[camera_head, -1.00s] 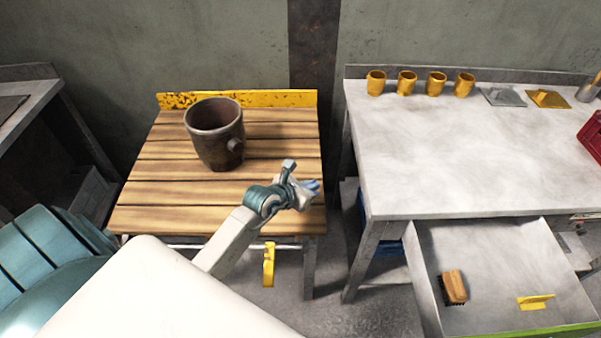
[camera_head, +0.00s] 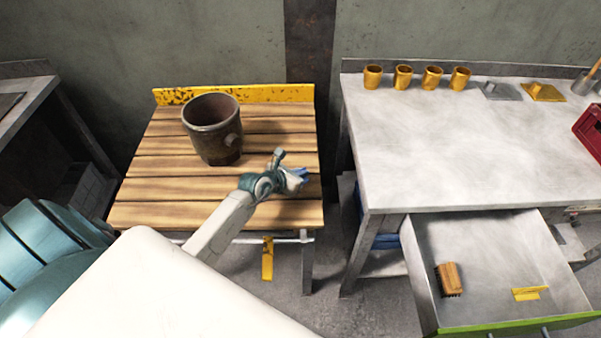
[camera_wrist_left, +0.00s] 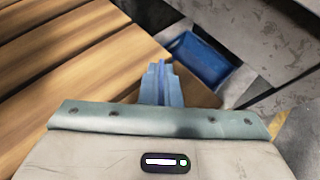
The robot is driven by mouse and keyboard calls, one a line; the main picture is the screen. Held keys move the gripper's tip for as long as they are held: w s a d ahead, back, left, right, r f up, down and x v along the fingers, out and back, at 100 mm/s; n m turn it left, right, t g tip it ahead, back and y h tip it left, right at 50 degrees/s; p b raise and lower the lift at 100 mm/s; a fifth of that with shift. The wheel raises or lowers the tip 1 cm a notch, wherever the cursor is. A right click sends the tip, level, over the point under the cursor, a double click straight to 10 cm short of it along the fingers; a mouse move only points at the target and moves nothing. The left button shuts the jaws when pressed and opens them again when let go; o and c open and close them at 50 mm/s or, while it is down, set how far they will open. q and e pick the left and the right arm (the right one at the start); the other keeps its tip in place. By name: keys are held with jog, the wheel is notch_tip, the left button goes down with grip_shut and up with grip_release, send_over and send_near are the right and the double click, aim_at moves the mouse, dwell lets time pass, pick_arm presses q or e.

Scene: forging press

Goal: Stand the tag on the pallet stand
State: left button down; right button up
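A small yellow folded tag (camera_head: 526,294) lies in the open drawer at the lower right. The pallet stand (camera_head: 160,215) is the wooden slatted table at left centre, with a worn yellow back edge. Another yellow piece (camera_head: 267,260) hangs below its front edge; I cannot tell what it is. My left gripper (camera_head: 302,177) is over the stand's right front part, above the slats. In the left wrist view its blue fingers (camera_wrist_left: 161,85) are together, with nothing visible between them. My right gripper is not in view.
A large dark metal pot (camera_head: 212,140) stands on the slats. A grey workbench (camera_head: 450,150) is at right, with several golden cups along its back. Its open drawer (camera_head: 480,245) also holds a wooden brush (camera_head: 449,279). A gap separates stand and bench.

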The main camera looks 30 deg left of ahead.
pick_arm(q)
jog(key=c, duration=1.6)
grip_release()
jog(key=shift+f, duration=0.15)
jog(key=shift+c, duration=0.2)
jog(key=v, duration=1.2)
jog(key=shift+p, duration=0.3)
jog(key=shift+d, duration=0.1)
